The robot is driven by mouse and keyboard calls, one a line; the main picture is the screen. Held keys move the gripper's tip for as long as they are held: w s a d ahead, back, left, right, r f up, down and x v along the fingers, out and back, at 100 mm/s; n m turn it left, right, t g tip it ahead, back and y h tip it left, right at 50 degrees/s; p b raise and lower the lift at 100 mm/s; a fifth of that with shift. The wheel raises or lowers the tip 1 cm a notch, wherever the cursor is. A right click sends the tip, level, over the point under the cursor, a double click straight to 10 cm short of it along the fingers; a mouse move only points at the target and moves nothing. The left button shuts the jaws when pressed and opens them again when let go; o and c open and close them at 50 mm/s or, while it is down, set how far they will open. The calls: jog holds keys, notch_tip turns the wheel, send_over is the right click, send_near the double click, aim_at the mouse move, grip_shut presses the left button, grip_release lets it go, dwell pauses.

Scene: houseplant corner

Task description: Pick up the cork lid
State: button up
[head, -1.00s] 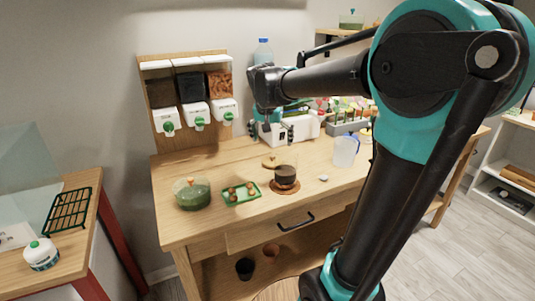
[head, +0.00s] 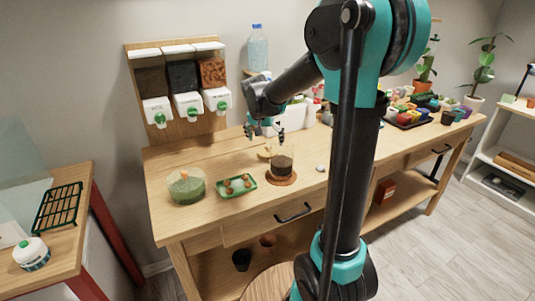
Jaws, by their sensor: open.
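The cork lid (head: 264,154) is a small tan piece lying on the wooden bench. In the head view it sits just behind and left of a clear glass jar with dark soil (head: 281,168), which may hide part of it. My gripper (head: 264,131) is open, with its fingers pointing down. It appears above the lid, apart from it, with nothing between the fingers.
The jar stands on a terracotta-coloured saucer (head: 281,181). A green tray (head: 236,194) with small brown pieces and a round glass bowl of green material (head: 186,188) are to the left. Dispensers (head: 181,84) stand behind. A white pebble (head: 320,168) lies right.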

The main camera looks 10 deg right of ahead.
aim_at(267, 146)
jog(key=shift+x, duration=2.7)
jog(key=shift+w, duration=0.1)
jog(key=shift+r, duration=0.1)
jog(key=c, duration=1)
